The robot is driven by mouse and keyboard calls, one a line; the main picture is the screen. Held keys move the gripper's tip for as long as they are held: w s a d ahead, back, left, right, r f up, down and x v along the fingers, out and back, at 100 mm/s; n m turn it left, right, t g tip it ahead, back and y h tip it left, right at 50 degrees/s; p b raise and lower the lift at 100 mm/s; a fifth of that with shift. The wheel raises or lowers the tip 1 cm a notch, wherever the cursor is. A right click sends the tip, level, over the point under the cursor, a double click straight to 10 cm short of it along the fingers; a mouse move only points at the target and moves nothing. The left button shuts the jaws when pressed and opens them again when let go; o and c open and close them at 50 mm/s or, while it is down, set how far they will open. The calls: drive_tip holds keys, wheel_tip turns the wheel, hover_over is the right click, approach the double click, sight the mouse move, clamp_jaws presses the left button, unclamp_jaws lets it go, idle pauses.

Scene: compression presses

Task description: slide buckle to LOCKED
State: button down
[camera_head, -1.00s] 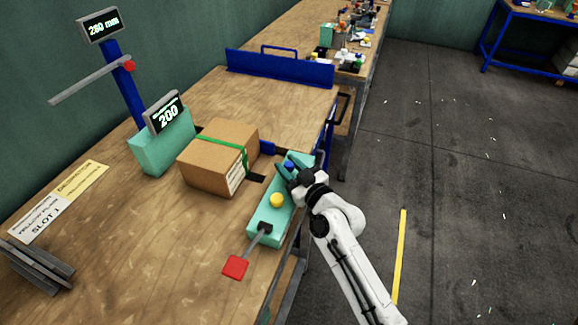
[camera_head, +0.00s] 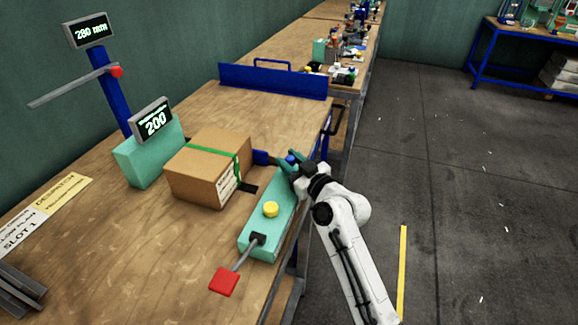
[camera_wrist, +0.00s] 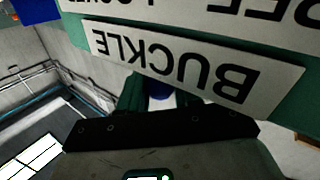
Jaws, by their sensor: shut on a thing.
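The teal buckle unit (camera_head: 258,232) lies along the right edge of the bench. Its blue knob (camera_head: 291,159) is at the far end. My gripper (camera_head: 290,161) is at this knob, with its teal fingers around it. In the wrist view, my gripper (camera_wrist: 155,95) has the blue knob (camera_wrist: 161,99) between its fingers, mostly hidden. Just beyond is a white label reading BUCKLE (camera_wrist: 190,66), upside down. Behind it is a cut-off label (camera_wrist: 265,12); its left end seems to read LOCKED, partly out of frame.
A yellow button (camera_head: 270,209) and a red-ended lever (camera_head: 224,281) are at the unit's near end. A cardboard box (camera_head: 205,168) with a green strap stands to its left. A display reading 200 (camera_head: 152,121) and a blue post gauge (camera_head: 112,90) are further left. Floor right is open.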

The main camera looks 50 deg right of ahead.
drive_tip(key=shift+d, duration=0.1)
drive_tip(key=c, duration=0.8)
unclamp_jaws()
drive_tip(key=shift+d, duration=0.1)
drive_tip(key=b+v, duration=0.1)
drive_tip(key=v, duration=0.9)
drive_tip(key=shift+s+b, duration=0.35)
